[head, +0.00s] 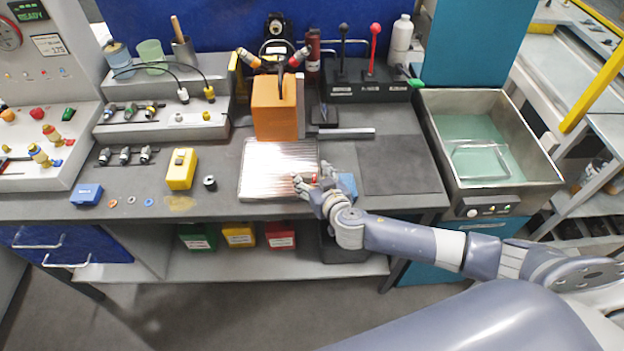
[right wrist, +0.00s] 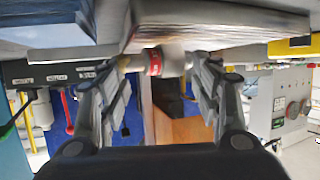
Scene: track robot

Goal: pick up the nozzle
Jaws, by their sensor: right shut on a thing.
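The nozzle (right wrist: 172,62) is a small pale, metallic piece with a red band. In the right wrist view it lies crosswise between the two fingers of my right gripper (right wrist: 158,75), which are shut on it. In the head view the right gripper (head: 313,185) is at the front right corner of the ribbed metal plate (head: 268,165). Only a bit of the nozzle's red shows there between the fingers. Whether the nozzle touches the plate is unclear. My left gripper is not in view.
A blue block (head: 347,184) lies just right of the gripper. An orange block (head: 273,108) stands behind the plate.

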